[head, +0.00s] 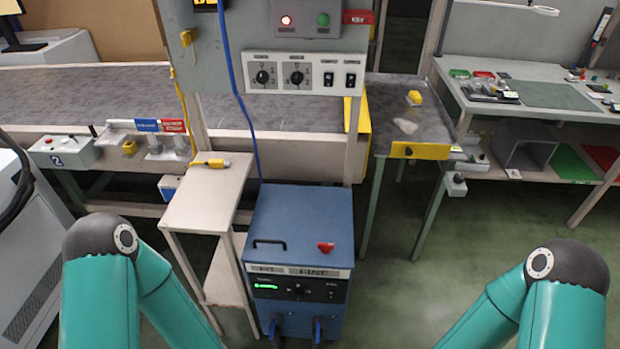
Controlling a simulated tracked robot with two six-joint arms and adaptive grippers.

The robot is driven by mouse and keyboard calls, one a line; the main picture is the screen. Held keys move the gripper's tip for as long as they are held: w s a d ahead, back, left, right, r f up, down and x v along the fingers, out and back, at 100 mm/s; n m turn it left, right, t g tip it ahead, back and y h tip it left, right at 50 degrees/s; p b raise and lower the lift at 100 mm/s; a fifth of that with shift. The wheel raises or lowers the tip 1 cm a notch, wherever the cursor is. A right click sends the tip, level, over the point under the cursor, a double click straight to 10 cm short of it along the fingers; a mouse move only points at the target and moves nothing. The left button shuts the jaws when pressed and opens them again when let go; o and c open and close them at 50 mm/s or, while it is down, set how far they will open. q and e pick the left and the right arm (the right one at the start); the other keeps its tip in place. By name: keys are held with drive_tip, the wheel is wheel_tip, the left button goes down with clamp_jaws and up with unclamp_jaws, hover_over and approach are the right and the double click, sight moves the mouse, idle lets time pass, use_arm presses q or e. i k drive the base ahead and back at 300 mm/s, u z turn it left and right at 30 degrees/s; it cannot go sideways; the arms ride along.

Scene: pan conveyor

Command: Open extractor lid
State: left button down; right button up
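A blue box-shaped machine (303,225), which looks like the extractor, stands on the floor at the centre. Its flat top lid is closed, with a black handle (269,243) at the front left and a red knob or latch (326,247) at the front right. Its front panel (300,287) has a green lit display, and dark blue fittings show at the lower front. My teal arms show at the lower left and lower right, apart from the machine. Both of my grippers are outside the picture.
A narrow beige stand (207,187) with a small yellow-tipped tool (211,163) is close on the machine's left. A grey control panel (304,74) and a hanging blue cable (237,85) are behind and above it. A conveyor (60,95) runs behind. Green floor on the right is clear.

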sight(288, 223)
drive_tip(key=u, duration=1.25)
drive_tip(key=i, duration=0.1)
drive_tip(key=z, duration=2.8)
drive_tip(key=k, duration=1)
drive_tip(key=u, duration=1.45)
drive_tip(key=i, duration=1)
drive_tip(key=u, duration=0.1)
